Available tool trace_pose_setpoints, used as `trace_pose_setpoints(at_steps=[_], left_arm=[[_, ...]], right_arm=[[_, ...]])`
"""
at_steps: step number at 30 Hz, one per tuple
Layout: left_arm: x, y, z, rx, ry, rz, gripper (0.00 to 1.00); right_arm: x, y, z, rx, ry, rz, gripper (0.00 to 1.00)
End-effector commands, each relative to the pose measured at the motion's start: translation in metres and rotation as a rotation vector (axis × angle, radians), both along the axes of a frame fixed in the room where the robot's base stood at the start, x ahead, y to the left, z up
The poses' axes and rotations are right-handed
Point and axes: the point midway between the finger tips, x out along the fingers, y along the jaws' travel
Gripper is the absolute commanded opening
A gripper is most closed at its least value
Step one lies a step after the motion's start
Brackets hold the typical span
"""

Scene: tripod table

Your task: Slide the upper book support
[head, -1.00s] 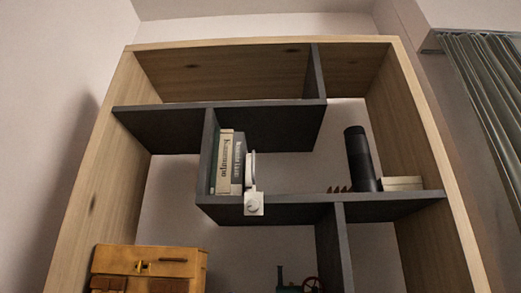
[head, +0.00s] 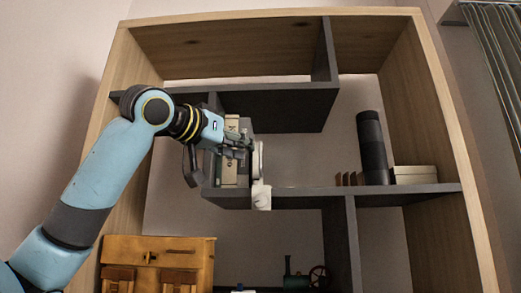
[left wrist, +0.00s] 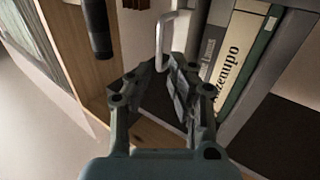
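The white book support (head: 261,195) is on the front edge of the middle dark shelf, at the right of the books. Its upright also shows in the left wrist view as a pale wire loop (left wrist: 161,40). My left gripper (head: 240,146) is in front of the books beside the support. In the left wrist view its fingers (left wrist: 156,82) are apart, with the loop's lower end near the fingertips. Contact cannot be told. My right gripper is not in view.
A black cylinder (head: 373,147) and a pale box (head: 414,174) stand farther right on the middle shelf (head: 300,200). The shelf between the support and the cylinder is mostly clear. A dark divider stands left of the books. A wooden cabinet (head: 157,258) is below.

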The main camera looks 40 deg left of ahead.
Motion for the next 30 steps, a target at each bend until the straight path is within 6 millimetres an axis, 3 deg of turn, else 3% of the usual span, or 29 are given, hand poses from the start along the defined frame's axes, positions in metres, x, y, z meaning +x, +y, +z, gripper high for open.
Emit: trace_pose_setpoints(at_steps=[1,6,12,22,27,30], left_arm=[[0.011,-0.002,0.004,-0.008,0.004,-0.004,0.18],[0.044,-0.003,0.003,-0.005,0.004,-0.002,0.18],[0.067,-0.003,0.001,-0.002,0.002,0.0,0.18],[0.071,-0.003,-0.001,0.002,0.002,0.001,0.18],[0.071,-0.003,-0.001,0.002,0.002,0.001,0.0],[0.071,-0.003,-0.001,0.002,0.002,0.001,0.0]], right_arm=[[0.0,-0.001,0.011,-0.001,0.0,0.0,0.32],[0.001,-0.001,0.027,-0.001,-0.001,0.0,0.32],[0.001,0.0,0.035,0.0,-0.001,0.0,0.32],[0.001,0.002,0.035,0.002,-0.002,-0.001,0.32],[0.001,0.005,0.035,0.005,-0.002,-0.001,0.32],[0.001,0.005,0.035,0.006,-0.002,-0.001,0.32]])
